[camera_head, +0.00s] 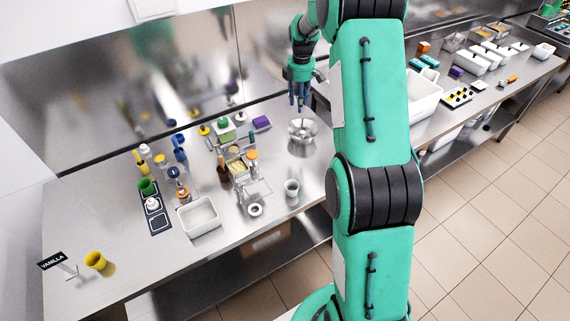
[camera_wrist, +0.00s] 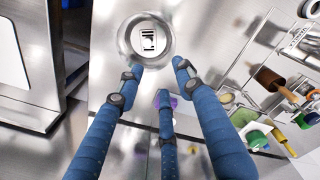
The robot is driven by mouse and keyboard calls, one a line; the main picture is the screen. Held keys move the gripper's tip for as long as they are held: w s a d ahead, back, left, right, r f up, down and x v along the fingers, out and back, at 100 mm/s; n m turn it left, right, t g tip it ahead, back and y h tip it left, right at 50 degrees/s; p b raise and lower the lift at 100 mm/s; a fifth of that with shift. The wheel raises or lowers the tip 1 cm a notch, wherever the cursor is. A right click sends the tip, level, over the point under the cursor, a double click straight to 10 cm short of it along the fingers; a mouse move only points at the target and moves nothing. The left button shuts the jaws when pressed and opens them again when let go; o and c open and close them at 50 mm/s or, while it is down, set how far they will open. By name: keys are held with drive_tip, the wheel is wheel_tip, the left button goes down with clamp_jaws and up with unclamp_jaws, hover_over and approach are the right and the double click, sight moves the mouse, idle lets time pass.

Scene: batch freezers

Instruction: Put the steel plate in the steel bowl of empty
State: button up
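A round steel bowl (camera_head: 302,147) stands on the steel counter, toward the back and left of my arm. In the wrist view the bowl (camera_wrist: 127,42) is seen from above, with a small white label bearing black marks (camera_wrist: 149,40) inside its outline. My gripper (camera_head: 298,103) hangs above the bowl, fingers down. In the wrist view its three blue fingers (camera_wrist: 158,78) are spread, with nothing between them; the tips lie at the near side of the bowl's outline. I cannot tell a separate steel plate from the other steel items.
A white tub (camera_head: 199,216), a small metal cup (camera_head: 292,188), a steel rack (camera_head: 252,192) and several coloured bottles crowd the counter to the left. A yellow cup (camera_head: 96,261) stands by the VANILLA sign (camera_head: 52,261). A steel wall runs behind; my arm hides part of the counter.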

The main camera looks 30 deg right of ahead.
drive_tip(key=s+a+r+m+t, duration=0.1)
drive_tip(key=s+a+r+m, duration=0.2)
drive_tip(key=s+a+r, duration=0.7)
drive_tip(key=s+a+r+m+t, duration=0.25)
drive_tip(key=s+a+r, duration=0.55)
drive_tip(key=a+r, duration=0.45)
drive_tip(key=s+a+m+t, duration=0.1)
drive_tip(key=s+a+m, duration=0.2)
drive_tip(key=s, duration=1)
drive_tip(key=s+a+m, duration=0.4)
drive_tip(key=s+a, duration=0.4)
drive_tip(key=s, duration=0.5)
drive_tip(key=shift+t, duration=0.35)
